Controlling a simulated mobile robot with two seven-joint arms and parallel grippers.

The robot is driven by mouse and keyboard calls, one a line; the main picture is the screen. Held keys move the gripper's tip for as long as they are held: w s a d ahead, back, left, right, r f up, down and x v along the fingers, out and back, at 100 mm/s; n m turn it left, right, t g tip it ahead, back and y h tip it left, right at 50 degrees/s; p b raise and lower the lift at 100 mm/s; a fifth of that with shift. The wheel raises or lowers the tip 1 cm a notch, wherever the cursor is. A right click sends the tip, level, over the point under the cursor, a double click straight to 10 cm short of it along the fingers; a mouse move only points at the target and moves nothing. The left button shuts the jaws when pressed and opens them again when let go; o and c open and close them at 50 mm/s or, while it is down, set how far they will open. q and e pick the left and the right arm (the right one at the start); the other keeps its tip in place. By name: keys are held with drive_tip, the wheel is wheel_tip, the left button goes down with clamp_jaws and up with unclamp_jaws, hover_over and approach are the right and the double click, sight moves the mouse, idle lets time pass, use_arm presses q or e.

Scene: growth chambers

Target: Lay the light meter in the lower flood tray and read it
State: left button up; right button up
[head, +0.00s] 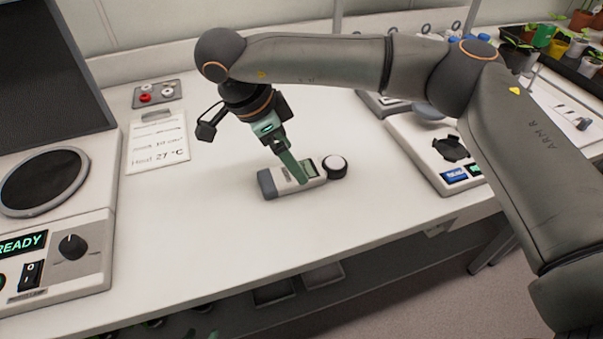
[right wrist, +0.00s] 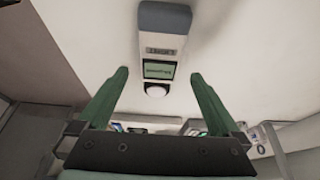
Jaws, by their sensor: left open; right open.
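The light meter (head: 284,186) lies flat on the white bench; it has a pale body, a grey end, a small screen and a round white sensor. My right gripper (head: 298,178), on the arm marked ARM R, reaches down over it. In the right wrist view, the open green fingers (right wrist: 159,74) stand on either side of the meter (right wrist: 163,44), near its green screen, with gaps on both sides. The screen text is too small to read. My left gripper is not in view. I cannot identify the lower flood tray.
A control unit (head: 75,250) showing READY stands at left. A paper note (head: 157,146) and a small button panel (head: 157,94) lie behind the meter. White instruments (head: 425,150) stand at right, with potted plants (head: 560,45) beyond. The bench front is clear; grey shapes (head: 322,274) show below it.

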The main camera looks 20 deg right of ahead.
drive_tip(key=x, duration=0.4)
drive_tip(key=shift+f, duration=0.25)
drive_tip(key=shift+f, duration=0.15)
drive_tip(key=c, duration=1.5)
clamp_jaws()
